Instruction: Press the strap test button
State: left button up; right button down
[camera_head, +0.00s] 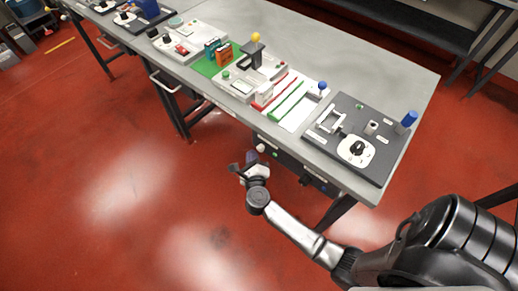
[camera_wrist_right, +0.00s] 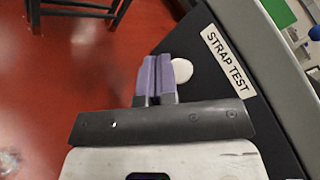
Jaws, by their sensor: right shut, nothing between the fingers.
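The strap test button is a round white button (camera_wrist_right: 182,71) on the dark front panel under the table edge, beside the "STRAP TEST" label (camera_wrist_right: 227,61). In the head view a small white button (camera_head: 261,148) shows on that panel. My right gripper (camera_wrist_right: 157,62) is shut and empty, its purple fingertips together. In the right wrist view the fingertips overlap the left edge of the button; I cannot tell whether they touch it. In the head view the right gripper (camera_head: 245,162) is just below the table's front edge, in front of the panel. My left gripper is not in view.
The grey table (camera_head: 345,62) carries a dark board with a dial (camera_head: 357,149) at right, red and green strips in the middle, and several devices at left. A green button (camera_head: 275,155) shows on the front panel. The red floor before the table is clear.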

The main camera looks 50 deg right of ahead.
jog(key=shift+d, duration=0.3)
jog(key=shift+d+p, duration=0.3)
jog(key=shift+d, duration=0.3)
dwell(0.9)
jog(key=shift+a, duration=0.1)
dwell(0.4)
jog(key=shift+a, duration=0.9)
jog(key=a, duration=0.5)
jog(key=shift+s, duration=0.1)
dwell(0.9)
